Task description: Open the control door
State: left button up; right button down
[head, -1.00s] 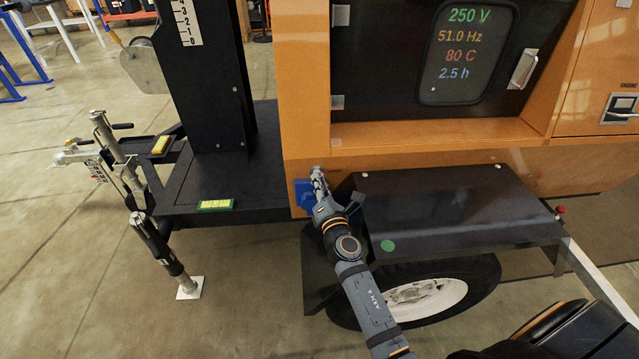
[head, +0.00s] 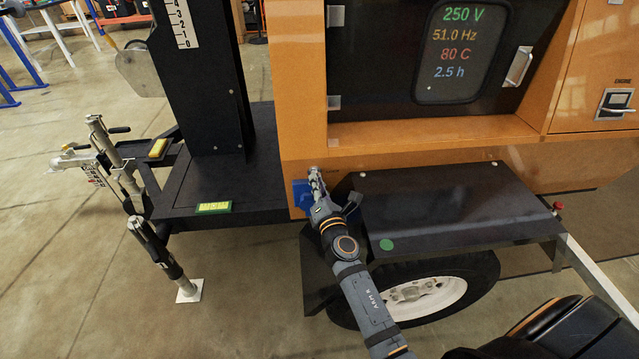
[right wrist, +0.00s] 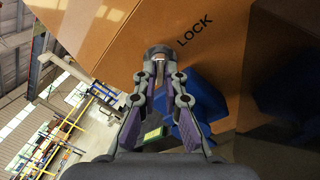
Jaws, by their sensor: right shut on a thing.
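The control door (head: 380,75) is a black panel in the orange cabinet, with a window showing coloured readings and a silver handle (head: 519,67) at its right. It looks shut. My right gripper (head: 315,178) is below the door's lower left corner, at the orange wall and away from the handle. In the right wrist view, its fingers (right wrist: 161,68) are closed on a small round grey lock knob (right wrist: 158,51) beside the word LOCK. The fingers hide part of the knob. My left gripper is not in view.
A blue block (right wrist: 205,105) is on the wall close by the right fingers. A black fender (head: 450,205) over a wheel juts out right of my gripper. The black mast (head: 205,90) and trailer deck (head: 180,190) are at the left. Open floor lies in front.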

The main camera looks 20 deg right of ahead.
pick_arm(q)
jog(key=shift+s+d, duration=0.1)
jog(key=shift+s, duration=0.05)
pick_arm(e)
jog(key=shift+w+a+r, duration=0.2)
jog(key=shift+a+r, duration=0.05)
jog(key=shift+r, duration=0.15)
jog(key=c, duration=1.7)
grip_release()
jog(key=shift+o, duration=1.2)
jog(key=shift+a, duration=0.2)
jog(key=shift+w+a+f, duration=0.1)
jog(key=shift+w+f, duration=0.15)
jog(key=shift+w, duration=0.05)
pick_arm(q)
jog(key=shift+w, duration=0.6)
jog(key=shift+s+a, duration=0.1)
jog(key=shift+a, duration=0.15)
